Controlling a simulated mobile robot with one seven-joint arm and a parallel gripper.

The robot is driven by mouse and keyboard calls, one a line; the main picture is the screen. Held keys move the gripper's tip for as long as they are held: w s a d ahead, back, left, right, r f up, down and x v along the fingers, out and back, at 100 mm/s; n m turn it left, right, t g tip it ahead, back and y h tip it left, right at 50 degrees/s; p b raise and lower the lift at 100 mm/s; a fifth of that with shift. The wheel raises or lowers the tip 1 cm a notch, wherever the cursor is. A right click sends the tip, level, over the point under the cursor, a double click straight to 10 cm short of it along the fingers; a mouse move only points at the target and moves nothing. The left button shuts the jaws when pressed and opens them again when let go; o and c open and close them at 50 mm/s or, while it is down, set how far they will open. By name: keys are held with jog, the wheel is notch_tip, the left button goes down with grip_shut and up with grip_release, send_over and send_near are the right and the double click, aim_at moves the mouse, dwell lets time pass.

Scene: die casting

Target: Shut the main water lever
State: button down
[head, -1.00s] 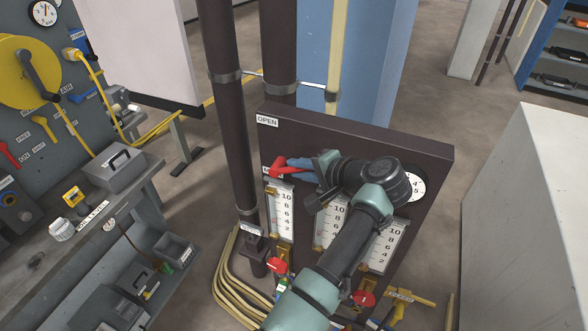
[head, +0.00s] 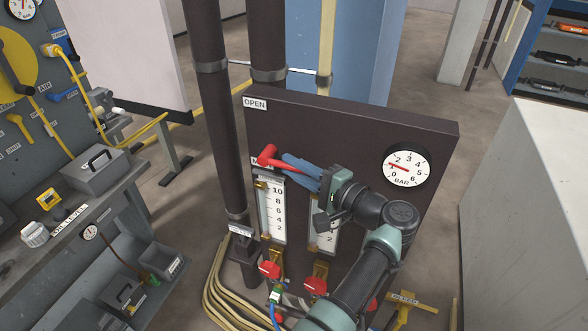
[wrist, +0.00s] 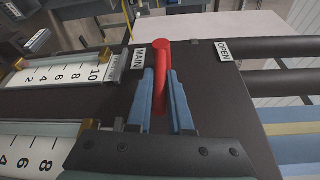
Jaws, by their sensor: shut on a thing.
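The red main lever (head: 268,156) is at the upper left of the dark panel (head: 350,125), beside a partly covered label. In the wrist view the red lever (wrist: 160,75) runs between the two blue fingers, close to the MAIN label (wrist: 138,57). The OPEN label (head: 255,103) is above it on the panel; it also shows in the wrist view (wrist: 224,51). My gripper (head: 290,165) reaches in from the right with its blue fingers shut on the lever. The lever's pivot is hidden from me.
Below are flow gauges with scales (head: 271,210) and red knobs (head: 269,269). A round BAR gauge (head: 406,167) is at the panel's right. Dark vertical pipes (head: 208,110) stand at the left. A workbench (head: 125,175) is further left, and a pale block (head: 530,200) at right.

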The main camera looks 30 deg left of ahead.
jog(key=c, duration=0.8)
grip_release()
jog(key=shift+c, duration=0.2)
jog(key=s+d+b, duration=0.1)
jog(key=s+d, duration=0.1)
jog(key=d, duration=1)
jog(key=shift+d+r, duration=0.35)
jog(key=shift+d, duration=0.05)
jog(key=shift+w, duration=0.1)
